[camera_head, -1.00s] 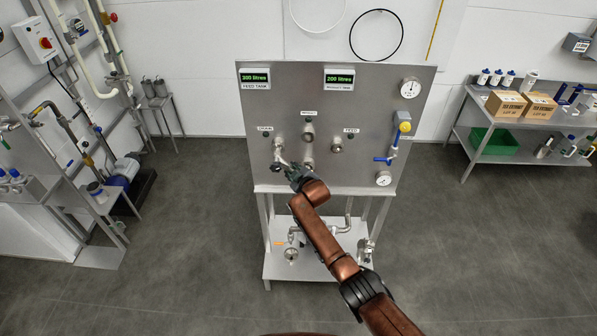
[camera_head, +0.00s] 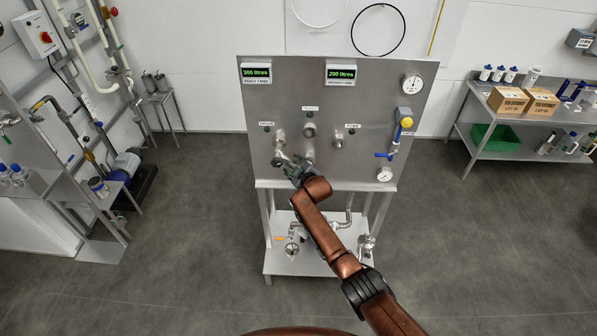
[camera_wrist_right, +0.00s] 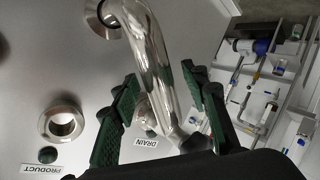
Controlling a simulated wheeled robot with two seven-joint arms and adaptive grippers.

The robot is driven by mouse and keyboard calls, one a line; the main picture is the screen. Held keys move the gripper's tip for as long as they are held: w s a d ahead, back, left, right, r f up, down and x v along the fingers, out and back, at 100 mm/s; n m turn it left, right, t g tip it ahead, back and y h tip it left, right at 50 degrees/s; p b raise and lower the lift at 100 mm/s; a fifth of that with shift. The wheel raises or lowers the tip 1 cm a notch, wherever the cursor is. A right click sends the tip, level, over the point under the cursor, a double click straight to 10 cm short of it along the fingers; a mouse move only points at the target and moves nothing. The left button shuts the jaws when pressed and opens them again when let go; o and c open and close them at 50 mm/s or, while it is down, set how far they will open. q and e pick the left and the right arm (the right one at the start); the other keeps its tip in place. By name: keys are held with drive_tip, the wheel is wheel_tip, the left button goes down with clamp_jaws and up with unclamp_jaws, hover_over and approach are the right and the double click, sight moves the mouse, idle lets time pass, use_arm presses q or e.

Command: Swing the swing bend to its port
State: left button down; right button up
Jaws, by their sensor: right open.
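The swing bend (camera_wrist_right: 152,62) is a shiny curved steel pipe. In the right wrist view it runs from a collar on the panel at the top down between my fingers, with its lower end near the DRAIN label (camera_wrist_right: 152,134). My right gripper (camera_wrist_right: 163,112) is open, with one dark green finger on each side of the bend; I cannot tell whether either touches it. The open PRODUCT port (camera_wrist_right: 62,124) is at left. In the head view my right gripper (camera_head: 299,170) is at the steel panel (camera_head: 345,110) and hides part of the bend. My left gripper is not in view.
The FEED port (camera_head: 337,142) is right of the gripper. A blue-handled valve (camera_head: 392,152) and gauges are farther right on the panel. Pipework (camera_head: 335,228) fills the frame below. A shelf with cartons (camera_head: 507,101) stands right, pump equipment (camera_head: 125,165) left. Open floor surrounds the stand.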

drive_tip(key=v, duration=1.1)
drive_tip(key=shift+s, duration=0.2)
